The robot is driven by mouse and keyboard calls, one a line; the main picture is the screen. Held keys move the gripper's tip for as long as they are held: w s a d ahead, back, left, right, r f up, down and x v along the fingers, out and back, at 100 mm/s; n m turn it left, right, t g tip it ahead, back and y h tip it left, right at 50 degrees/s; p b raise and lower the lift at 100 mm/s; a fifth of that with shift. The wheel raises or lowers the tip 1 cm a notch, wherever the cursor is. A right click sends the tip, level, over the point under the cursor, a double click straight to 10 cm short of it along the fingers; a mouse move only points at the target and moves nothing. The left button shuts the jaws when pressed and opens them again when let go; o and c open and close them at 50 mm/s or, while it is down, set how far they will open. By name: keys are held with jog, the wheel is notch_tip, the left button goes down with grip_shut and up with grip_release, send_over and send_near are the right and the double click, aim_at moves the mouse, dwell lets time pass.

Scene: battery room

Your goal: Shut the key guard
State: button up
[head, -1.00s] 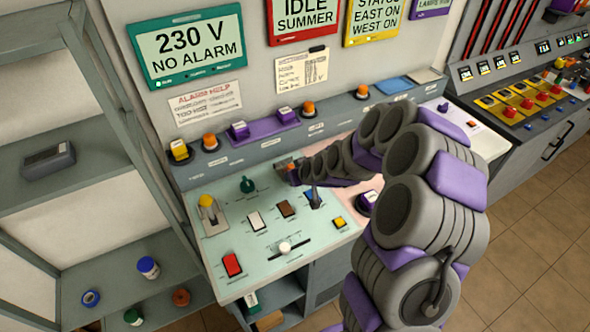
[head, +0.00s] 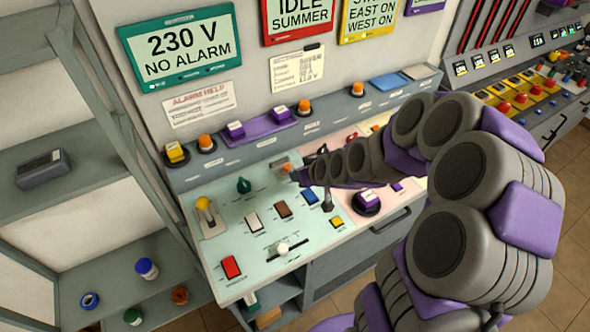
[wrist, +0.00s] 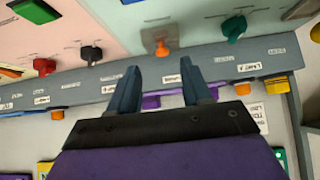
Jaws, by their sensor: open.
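A small orange key-like part on a grey plate (head: 283,165) sits at the back of the pale green console top. It also shows in the wrist view as an orange piece (wrist: 162,48) on its plate, just beyond my fingers. I cannot tell which part is the key guard or how it stands. My gripper (wrist: 160,84) is open and empty, its two dark blue fingers apart over the grey label ledge, with the orange piece ahead of the gap. In the head view my gripper (head: 297,175) is close beside the orange part, and its fingers are hard to make out.
The console top holds a green knob (head: 243,185), a yellow-tipped lever (head: 203,203), a red rocker (head: 231,267) and a slider (head: 282,248). A raised ledge behind carries several orange, purple and yellow buttons. A grey shelf (head: 60,210) stands at the left.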

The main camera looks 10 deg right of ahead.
jog(key=v, duration=0.8)
jog(key=shift+f+b, duration=0.15)
jog(key=shift+b, duration=0.15)
jog(key=shift+s+d, duration=0.1)
jog(key=s+r+m+g+h, duration=0.1)
jog(key=s+r+g, duration=0.1)
jog(key=s, duration=0.8)
jog(key=s+a+r+m+g+h, duration=0.1)
jog(key=s+g, duration=0.3)
jog(key=s, duration=0.7)
jog(key=s+a+r+m+g, duration=0.1)
jog(key=s+r+g, duration=0.2)
jog(key=s, duration=0.7)
jog(key=shift+s+r+m+g+h, duration=0.3)
jog(key=shift+g+h, duration=0.1)
jog(key=shift+g, duration=0.2)
jog(key=shift+a, duration=0.1)
